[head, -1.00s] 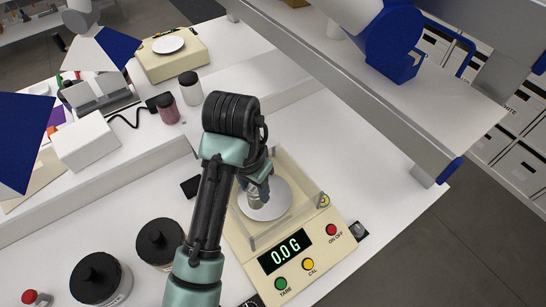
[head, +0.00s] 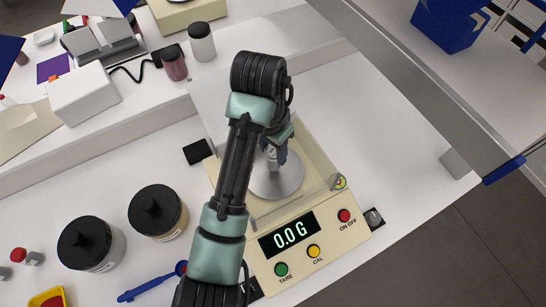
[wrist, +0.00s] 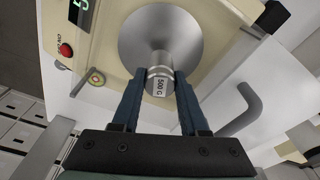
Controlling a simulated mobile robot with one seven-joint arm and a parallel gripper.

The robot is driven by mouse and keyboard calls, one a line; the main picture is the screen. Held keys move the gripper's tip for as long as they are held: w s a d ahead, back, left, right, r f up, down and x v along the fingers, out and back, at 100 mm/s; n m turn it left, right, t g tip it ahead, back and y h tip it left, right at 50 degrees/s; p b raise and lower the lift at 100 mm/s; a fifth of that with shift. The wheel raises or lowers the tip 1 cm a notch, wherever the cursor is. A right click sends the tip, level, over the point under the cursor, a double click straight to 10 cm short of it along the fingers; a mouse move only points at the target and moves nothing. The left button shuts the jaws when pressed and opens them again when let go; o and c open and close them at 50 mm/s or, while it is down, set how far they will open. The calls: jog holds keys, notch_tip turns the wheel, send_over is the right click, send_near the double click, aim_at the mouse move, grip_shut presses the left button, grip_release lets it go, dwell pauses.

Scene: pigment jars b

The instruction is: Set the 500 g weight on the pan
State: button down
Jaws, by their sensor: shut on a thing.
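The 500 g weight is a small silver cylinder with a "500 G" label in the wrist view (wrist: 160,86); in the head view it (head: 270,156) is partly hidden by my gripper. My gripper (head: 274,150) is shut on it, with blue fingers on both sides in the wrist view (wrist: 160,78). The round metal pan (head: 278,183) of the cream balance lies under the weight; it also shows in the wrist view (wrist: 150,28). I cannot tell whether the weight touches the pan.
Clear shield panels (head: 300,208) surround the pan closely. Two black-lidded jars (head: 157,211) (head: 88,245) and a blue spoon (head: 150,287) lie to the left. A raised shelf (head: 420,105) runs along the upper right.

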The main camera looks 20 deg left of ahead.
aim_at(273, 157)
jog(key=shift+f+p, duration=0.4)
jog(key=shift+f, duration=0.3)
jog(key=shift+w+f, duration=0.1)
jog(key=shift+f, duration=0.55)
jog(key=shift+f, duration=0.1)
jog(key=shift+c, duration=2.2)
grip_release()
jog(key=shift+f, duration=0.1)
jog(key=shift+r, duration=0.45)
jog(key=r+p, duration=0.2)
jog(key=r, duration=0.1)
jog(key=s+r+p, duration=0.1)
jog(key=r+p, duration=0.2)
jog(key=r, duration=0.1)
jog(key=r+p, duration=0.3)
jog(key=r, duration=0.1)
jog(key=shift+s+a+r, duration=0.2)
jog(key=shift+s+a, duration=0.05)
